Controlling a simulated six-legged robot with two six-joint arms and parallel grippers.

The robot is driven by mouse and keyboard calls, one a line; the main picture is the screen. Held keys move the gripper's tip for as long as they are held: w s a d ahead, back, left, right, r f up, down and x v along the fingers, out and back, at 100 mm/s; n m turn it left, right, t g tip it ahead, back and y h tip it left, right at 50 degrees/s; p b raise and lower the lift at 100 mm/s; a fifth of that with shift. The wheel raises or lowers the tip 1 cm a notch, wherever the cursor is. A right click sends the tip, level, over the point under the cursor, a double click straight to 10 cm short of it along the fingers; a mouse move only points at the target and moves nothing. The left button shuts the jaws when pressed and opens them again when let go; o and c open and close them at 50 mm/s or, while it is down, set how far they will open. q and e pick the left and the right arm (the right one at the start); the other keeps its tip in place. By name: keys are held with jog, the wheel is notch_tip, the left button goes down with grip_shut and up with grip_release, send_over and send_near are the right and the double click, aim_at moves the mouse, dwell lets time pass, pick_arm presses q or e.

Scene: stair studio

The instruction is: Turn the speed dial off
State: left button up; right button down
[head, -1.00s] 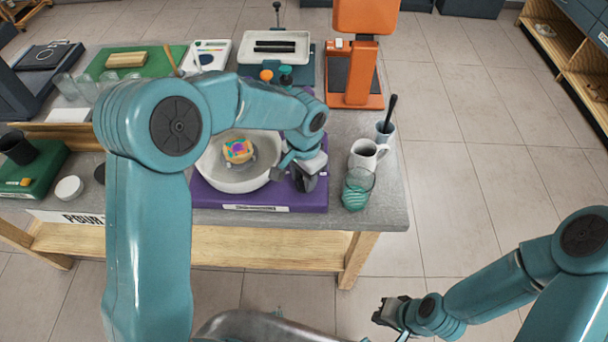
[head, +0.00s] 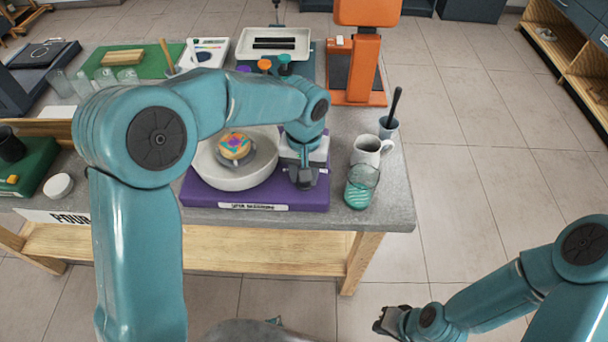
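The purple spin machine (head: 255,206) stands at the front edge of the grey table, with a white bowl (head: 207,170) on it. A round piece with many-coloured paint (head: 235,147) sits in the bowl. My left gripper (head: 304,182) points down over the machine's right part, just right of the bowl. I cannot see the speed dial; the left gripper and wrist cover that part of the machine. Whether the fingers touch anything, or are open, is not clear. My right gripper (head: 384,322) is low in front of the table, away from the machine, its fingers too small to judge.
An orange press (head: 358,65) and paint bottles (head: 285,65) stand behind. The floor to the right is clear.

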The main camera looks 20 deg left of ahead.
pick_arm(q)
jog(key=shift+n, duration=0.6)
jog(key=shift+b, duration=0.3)
jog(key=o, duration=1)
jog(key=shift+o, duration=0.2)
jog(key=shift+r, duration=0.1)
notch_tip(320, 180, up, 16)
jog(key=p, duration=0.1)
